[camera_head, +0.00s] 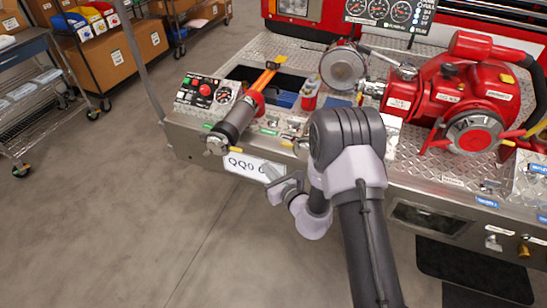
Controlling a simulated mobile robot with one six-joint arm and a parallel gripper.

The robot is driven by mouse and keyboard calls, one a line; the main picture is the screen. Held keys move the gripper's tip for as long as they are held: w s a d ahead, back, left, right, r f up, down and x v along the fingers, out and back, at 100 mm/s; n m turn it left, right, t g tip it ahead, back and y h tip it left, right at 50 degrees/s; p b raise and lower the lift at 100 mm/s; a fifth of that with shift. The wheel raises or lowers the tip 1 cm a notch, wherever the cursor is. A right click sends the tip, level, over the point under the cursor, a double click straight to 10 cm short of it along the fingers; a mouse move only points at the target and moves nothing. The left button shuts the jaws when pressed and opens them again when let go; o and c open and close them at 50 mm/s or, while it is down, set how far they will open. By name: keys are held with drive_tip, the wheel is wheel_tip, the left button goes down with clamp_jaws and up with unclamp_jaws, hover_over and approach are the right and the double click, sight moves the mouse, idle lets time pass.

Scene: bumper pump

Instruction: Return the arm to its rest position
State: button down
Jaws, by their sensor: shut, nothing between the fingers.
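My arm rises from the bottom of the head view and bends at a large dark and pale grey joint in front of the fire truck's bumper. My gripper (272,176) is low in front of the bumper's front face, beside the plate marked "QQ0". It is shut and holds nothing. The arm covers part of the bumper edge and part of the plate.
Wire shelving (25,105) stands at left. The floor (120,220) in front is clear.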

drive_tip(key=s+a+r+n+g+y, duration=0.45)
drive_tip(key=s+r+n, duration=0.25)
drive_tip(key=r, duration=0.4)
drive_tip(key=s+a+r+n+g+y, duration=0.35)
drive_tip(key=s+a+r+n, duration=0.2)
drive_tip(key=s+r, duration=0.4)
drive_tip(key=s+d+r+n+g+h, duration=0.2)
drive_tip(key=s+d+n+h, duration=0.15)
drive_tip(key=s, duration=0.25)
drive_tip(key=s+d+r+n+g+h, duration=0.2)
drive_tip(key=s+d+n, duration=0.1)
drive_tip(key=s+n, duration=0.25)
drive_tip(key=s+d+n+t+h, duration=0.2)
drive_tip(key=s+d+h, duration=0.1)
drive_tip(key=d, duration=0.4)
drive_tip(key=s+d+r+n+t+h, duration=0.1)
drive_tip(key=s+d+n+t+h, duration=0.1)
drive_tip(key=d+h, duration=0.3)
drive_tip(key=s+d, duration=0.1)
drive_tip(key=d, duration=0.2)
